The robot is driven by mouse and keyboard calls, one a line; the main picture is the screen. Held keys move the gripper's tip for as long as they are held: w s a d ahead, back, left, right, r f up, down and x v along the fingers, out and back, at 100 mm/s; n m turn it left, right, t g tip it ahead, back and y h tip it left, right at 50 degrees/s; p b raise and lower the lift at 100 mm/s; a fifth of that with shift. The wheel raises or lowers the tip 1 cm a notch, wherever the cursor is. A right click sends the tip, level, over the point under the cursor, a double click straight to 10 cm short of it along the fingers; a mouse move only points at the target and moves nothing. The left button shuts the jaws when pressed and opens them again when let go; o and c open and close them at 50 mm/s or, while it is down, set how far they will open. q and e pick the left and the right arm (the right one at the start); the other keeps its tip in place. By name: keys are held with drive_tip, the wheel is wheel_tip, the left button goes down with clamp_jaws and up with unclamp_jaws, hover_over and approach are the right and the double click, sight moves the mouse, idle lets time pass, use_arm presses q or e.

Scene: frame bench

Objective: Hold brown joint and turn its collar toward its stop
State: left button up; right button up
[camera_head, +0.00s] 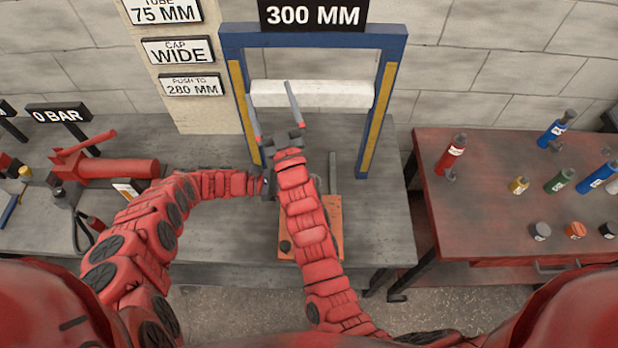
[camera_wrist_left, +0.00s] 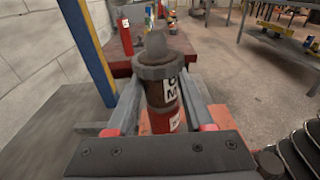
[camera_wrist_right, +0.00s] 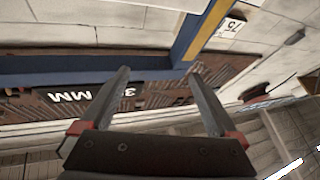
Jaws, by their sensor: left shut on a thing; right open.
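The brown joint (camera_wrist_left: 156,94) stands upright between the fingers of my left gripper (camera_wrist_left: 163,90) in the left wrist view. It has a dark grey collar (camera_wrist_left: 162,68) with a rounded knob on top, a white label on its side and a red part at its lower end. The left gripper is shut on it. In the head view my right arm hides the joint and most of the left gripper. My right gripper (camera_head: 268,92) is open and empty, raised in front of the blue frame's white bar. Its spread fingers show in the right wrist view (camera_wrist_right: 158,76).
The blue and yellow frame (camera_head: 390,95) with a white bar (camera_head: 345,94) stands behind on the grey bench (camera_head: 385,225). An orange block (camera_head: 290,245) lies under my right arm. A red tool (camera_head: 120,169) lies at left. The red table (camera_head: 480,215) at right holds several bottles.

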drive_tip(key=w+a+g+h, duration=0.1)
drive_tip(key=w+a+m+g+h, duration=0.1)
drive_tip(key=a, duration=0.1)
drive_tip(key=w+a+g+h, duration=0.1)
drive_tip(key=a+h, duration=0.1)
drive_tip(key=shift+w+f+m, duration=0.15)
drive_tip(key=shift+f+m, duration=0.2)
drive_tip(key=shift+m, duration=0.05)
drive_tip(key=s+d+f+m+g+h, duration=0.3)
drive_tip(key=d+f+m+g+h, duration=0.3)
drive_tip(key=m+g, duration=0.15)
drive_tip(key=s+d+f+m+g+h, duration=0.15)
drive_tip(key=s+d+m+g, duration=0.25)
drive_tip(key=s+m+g, duration=0.55)
drive_tip(key=d+f+n, duration=0.1)
drive_tip(key=f, duration=0.2)
drive_tip(key=d+f+n+t, duration=0.1)
drive_tip(key=f, duration=0.2)
drive_tip(key=w+d+f+n, duration=0.1)
drive_tip(key=f, duration=0.3)
drive_tip(key=shift+d+f+n+t, duration=0.1)
drive_tip(key=shift+d+n+t, duration=0.05)
drive_tip(key=shift+n+t, duration=0.2)
drive_tip(key=shift+w+f, duration=0.2)
drive_tip(key=shift+f, duration=0.3)
